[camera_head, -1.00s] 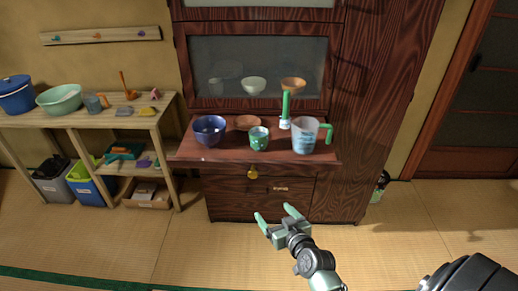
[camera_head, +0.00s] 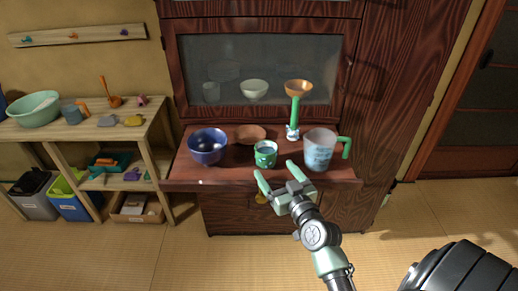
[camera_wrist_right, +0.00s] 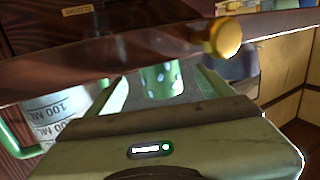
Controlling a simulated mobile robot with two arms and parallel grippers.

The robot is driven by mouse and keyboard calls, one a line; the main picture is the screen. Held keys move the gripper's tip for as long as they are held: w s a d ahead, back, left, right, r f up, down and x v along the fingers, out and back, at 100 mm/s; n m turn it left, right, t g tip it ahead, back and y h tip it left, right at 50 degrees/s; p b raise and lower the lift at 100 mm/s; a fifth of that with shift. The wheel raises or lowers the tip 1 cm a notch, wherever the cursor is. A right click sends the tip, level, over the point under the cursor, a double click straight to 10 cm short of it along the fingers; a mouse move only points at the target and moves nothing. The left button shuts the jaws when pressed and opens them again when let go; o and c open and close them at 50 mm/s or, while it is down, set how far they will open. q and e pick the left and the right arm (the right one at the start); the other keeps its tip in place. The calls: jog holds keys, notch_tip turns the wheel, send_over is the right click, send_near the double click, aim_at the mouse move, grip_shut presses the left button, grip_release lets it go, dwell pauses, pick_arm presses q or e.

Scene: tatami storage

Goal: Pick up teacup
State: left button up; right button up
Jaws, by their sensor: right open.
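The teacup (camera_head: 266,154) is small and green with pale spots. It stands upright on the pull-out shelf (camera_head: 230,179) of the dark wooden cabinet, between a blue bowl and a measuring cup. My right gripper (camera_head: 275,172) is open and empty just in front of the teacup, apart from it in the head view. In the right wrist view the teacup (camera_wrist_right: 161,81) shows between the two fingers, beyond the shelf's front edge, which hides part of it. My left gripper is not in view.
The blue bowl (camera_head: 208,147) stands left of the teacup, the measuring cup (camera_head: 319,150) close on its right. A yellow knob (camera_wrist_right: 223,37) sits on the cabinet front.

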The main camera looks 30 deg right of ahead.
aim_at(270, 164)
jog(key=shift+w+d, duration=0.1)
jog(key=shift+w, duration=0.85)
jog(key=shift+w+d+r, duration=0.1)
jog(key=shift+w+d, duration=0.05)
jog(key=shift+w, duration=0.5)
jog(key=w, duration=0.3)
jog(key=shift+w+d+f, duration=0.35)
jog(key=shift+w, duration=0.25)
jog(key=shift+c, duration=0.5)
jog(key=c, duration=1.5)
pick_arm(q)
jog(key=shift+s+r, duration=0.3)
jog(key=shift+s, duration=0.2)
